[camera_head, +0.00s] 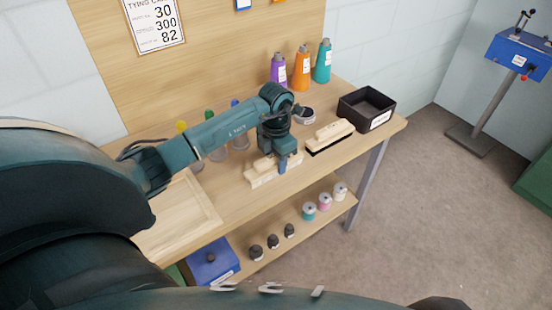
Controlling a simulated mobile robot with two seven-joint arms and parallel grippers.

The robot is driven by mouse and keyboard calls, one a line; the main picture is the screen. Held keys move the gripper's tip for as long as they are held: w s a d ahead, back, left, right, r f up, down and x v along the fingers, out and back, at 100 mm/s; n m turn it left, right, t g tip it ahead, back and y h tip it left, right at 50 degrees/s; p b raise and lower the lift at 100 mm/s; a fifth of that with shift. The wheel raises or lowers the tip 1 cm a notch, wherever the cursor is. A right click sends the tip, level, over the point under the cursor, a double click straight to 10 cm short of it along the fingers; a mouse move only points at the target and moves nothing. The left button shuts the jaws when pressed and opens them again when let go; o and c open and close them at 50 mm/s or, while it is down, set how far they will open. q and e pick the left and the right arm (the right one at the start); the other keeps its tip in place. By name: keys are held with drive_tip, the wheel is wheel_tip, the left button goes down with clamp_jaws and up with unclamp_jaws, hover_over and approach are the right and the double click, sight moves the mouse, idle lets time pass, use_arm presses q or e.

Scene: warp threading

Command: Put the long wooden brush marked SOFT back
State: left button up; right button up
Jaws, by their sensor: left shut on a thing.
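A long wooden brush (261,178) with a pale underside is at the front edge of the wooden table. My left gripper (283,168) comes down over it from above and is shut on it, hiding part of its top. I cannot tell whether the brush touches the table. A second long wooden brush (331,133) with dark bristles lies to its right, apart from the gripper. No SOFT marking is readable on either brush. My right gripper is not in view.
A black bin (367,107) stands at the table's right end. A small round dark-and-white item (304,116) lies behind the brushes. A lower shelf (333,206) holds several spools.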

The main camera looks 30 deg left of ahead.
use_arm(q)
drive_tip(key=o, duration=1)
